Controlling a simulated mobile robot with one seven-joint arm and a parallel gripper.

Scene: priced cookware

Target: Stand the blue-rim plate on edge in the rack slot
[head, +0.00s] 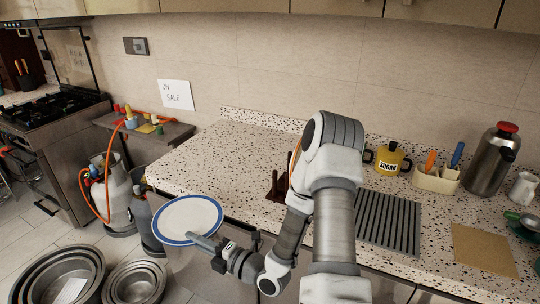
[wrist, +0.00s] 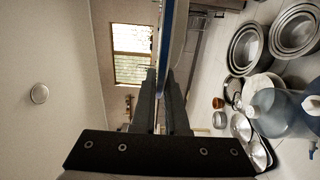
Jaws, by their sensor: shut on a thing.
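The blue-rim plate (head: 187,217) is white with a blue band at its edge. My gripper (head: 207,243) is shut on its near edge and holds it face up, roughly flat, at the front-left edge of the counter. In the wrist view the plate (wrist: 165,35) shows nearly edge-on between the two fingers of my gripper (wrist: 160,85). The dark brown rack (head: 276,188) stands on the counter to the right of the plate. My arm hides much of the rack, and its slots cannot be made out clearly.
The speckled counter (head: 215,155) is clear left of the rack. A grey ridged mat (head: 388,222), yellow sugar pot (head: 389,159), utensil holder (head: 436,179), steel flask (head: 493,160) and brown board (head: 484,250) lie to the right. Steel pans (head: 60,275) and a gas bottle (head: 112,195) stand on the floor.

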